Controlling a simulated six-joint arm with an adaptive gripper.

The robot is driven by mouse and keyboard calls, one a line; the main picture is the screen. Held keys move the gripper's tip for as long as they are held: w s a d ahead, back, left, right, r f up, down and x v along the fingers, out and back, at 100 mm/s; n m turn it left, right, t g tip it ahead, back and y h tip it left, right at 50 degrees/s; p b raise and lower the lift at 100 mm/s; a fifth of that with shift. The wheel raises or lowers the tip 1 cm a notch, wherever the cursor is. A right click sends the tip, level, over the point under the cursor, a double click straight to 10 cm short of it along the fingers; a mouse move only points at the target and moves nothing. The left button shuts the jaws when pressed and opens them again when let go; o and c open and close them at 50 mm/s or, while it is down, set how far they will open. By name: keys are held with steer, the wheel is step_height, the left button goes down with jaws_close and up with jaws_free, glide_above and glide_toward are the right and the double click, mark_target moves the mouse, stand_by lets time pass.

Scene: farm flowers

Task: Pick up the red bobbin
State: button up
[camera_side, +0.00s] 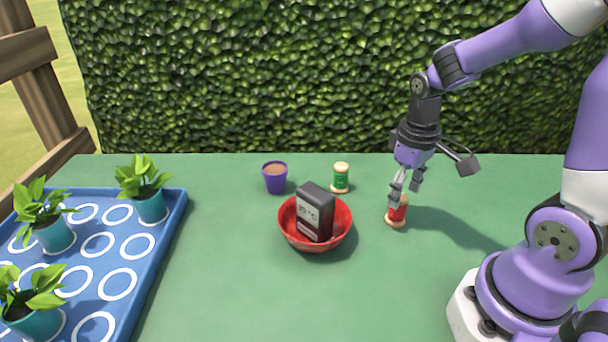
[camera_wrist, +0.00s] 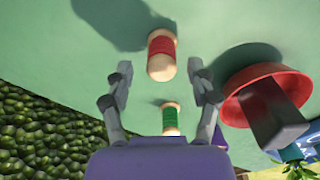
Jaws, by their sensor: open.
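The red bobbin (camera_side: 399,215), a spool with pale ends and red thread, stands upright on the green table, right of the red bowl. My gripper (camera_side: 405,190) is open and points down just above it, and one finger hides part of its top. In the wrist view the red bobbin (camera_wrist: 162,47) appears just beyond the open fingertips (camera_wrist: 160,68), roughly centred between them. Nothing is held. I cannot tell whether a finger touches the bobbin.
A red bowl (camera_side: 288,222) holds a dark box-shaped meter (camera_side: 317,211). A green bobbin (camera_side: 341,179) and a purple cup (camera_side: 275,180) stand behind. A blue tray (camera_side: 172,206) with potted plants is at left. A hedge (camera_side: 250,80) closes the back. The front middle is clear.

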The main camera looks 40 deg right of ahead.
mark_target(395, 219)
steer(key=f, duration=0.4)
steer(key=shift+w+f, duration=0.2)
steer(key=shift+w, duration=0.05)
steer(key=c, duration=1)
steer(key=shift+a, duration=0.1)
steer(key=shift+c, duration=0.2)
